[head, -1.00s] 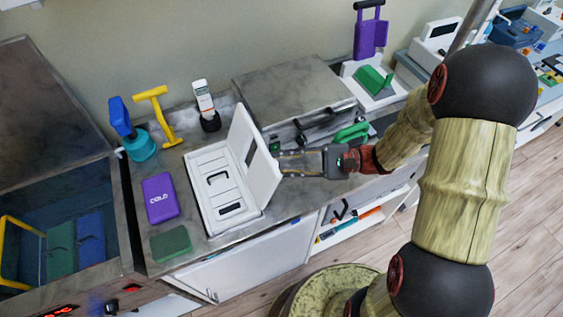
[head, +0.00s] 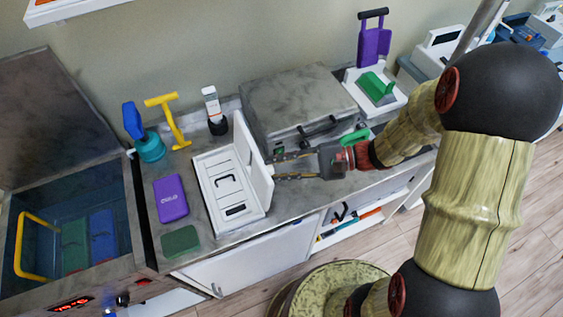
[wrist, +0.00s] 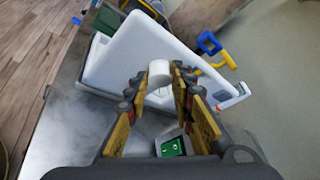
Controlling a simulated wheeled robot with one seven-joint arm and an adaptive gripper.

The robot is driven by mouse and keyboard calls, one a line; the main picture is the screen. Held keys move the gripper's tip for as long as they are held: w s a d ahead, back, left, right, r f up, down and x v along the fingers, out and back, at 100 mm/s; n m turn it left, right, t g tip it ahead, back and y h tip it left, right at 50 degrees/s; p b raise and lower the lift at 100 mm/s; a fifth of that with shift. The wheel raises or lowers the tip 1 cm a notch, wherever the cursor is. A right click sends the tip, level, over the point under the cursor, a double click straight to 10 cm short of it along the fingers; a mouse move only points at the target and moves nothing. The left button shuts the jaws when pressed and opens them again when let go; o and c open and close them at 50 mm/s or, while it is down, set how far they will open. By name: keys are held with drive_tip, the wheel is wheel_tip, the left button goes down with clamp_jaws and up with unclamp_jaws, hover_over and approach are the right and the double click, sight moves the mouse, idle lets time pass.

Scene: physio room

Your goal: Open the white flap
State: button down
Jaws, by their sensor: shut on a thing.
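The white flap (head: 262,180) stands raised, roughly upright, along the right side of a shallow white case (head: 213,213). The case lies open on the grey counter, with its inner panel and dark handle showing. My gripper (head: 277,168) reaches in from the right to the flap's outer face. In the wrist view the flap (wrist: 150,45) fills the upper middle. There my gripper (wrist: 160,78) is shut on a small white round knob (wrist: 159,70) in front of the flap. The knob is hidden in the head view.
A purple pack (head: 170,198) and a green block (head: 180,241) lie left of the case. A yellow T-handle (head: 171,119), a blue-and-teal tool (head: 149,145) and a white bottle (head: 211,103) stand behind. A grey lidded unit (head: 295,100) is close behind my gripper.

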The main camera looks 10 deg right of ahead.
drive_tip(key=c, duration=1.5)
unclamp_jaws()
drive_tip(key=v, duration=1.2)
